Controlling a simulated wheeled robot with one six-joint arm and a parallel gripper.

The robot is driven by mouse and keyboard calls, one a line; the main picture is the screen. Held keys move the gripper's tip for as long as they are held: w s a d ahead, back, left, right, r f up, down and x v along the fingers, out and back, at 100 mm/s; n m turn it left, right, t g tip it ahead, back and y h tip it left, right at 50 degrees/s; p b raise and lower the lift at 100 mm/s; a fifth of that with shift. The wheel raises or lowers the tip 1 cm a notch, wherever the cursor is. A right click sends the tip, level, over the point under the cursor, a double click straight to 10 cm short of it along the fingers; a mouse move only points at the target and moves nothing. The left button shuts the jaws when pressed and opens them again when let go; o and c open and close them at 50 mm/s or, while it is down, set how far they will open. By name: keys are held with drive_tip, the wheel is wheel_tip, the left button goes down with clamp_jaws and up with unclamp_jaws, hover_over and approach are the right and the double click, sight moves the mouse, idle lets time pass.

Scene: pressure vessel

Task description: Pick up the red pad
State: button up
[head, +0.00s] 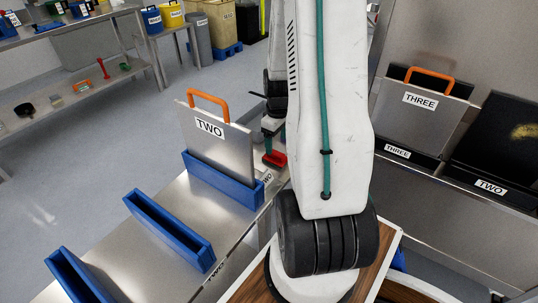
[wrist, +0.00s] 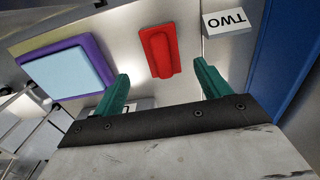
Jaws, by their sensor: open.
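The red pad (wrist: 159,50) lies on the metal bench top in the wrist view, with a raised ridge along it. In the head view the red pad (head: 275,158) shows partly beside my arm, to the right of the plate labelled TWO. My gripper (wrist: 163,85) is open and empty, its two green fingers apart. In the wrist view the pad appears between and beyond the fingertips. In the head view the gripper (head: 271,130) is just above the pad, partly hidden by my arm.
The TWO plate (head: 218,138) with an orange handle stands in a blue holder (head: 222,181) beside the pad. A purple-rimmed light blue pad (wrist: 66,78) lies to the left in the wrist view. Empty blue holders (head: 170,228) stand nearer.

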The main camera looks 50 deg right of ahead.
sight(276, 152)
wheel_tip(276, 152, down, 7)
drive_tip(key=shift+a+r, duration=0.1)
drive_tip(key=shift+a, duration=0.05)
drive_tip(key=c, duration=1)
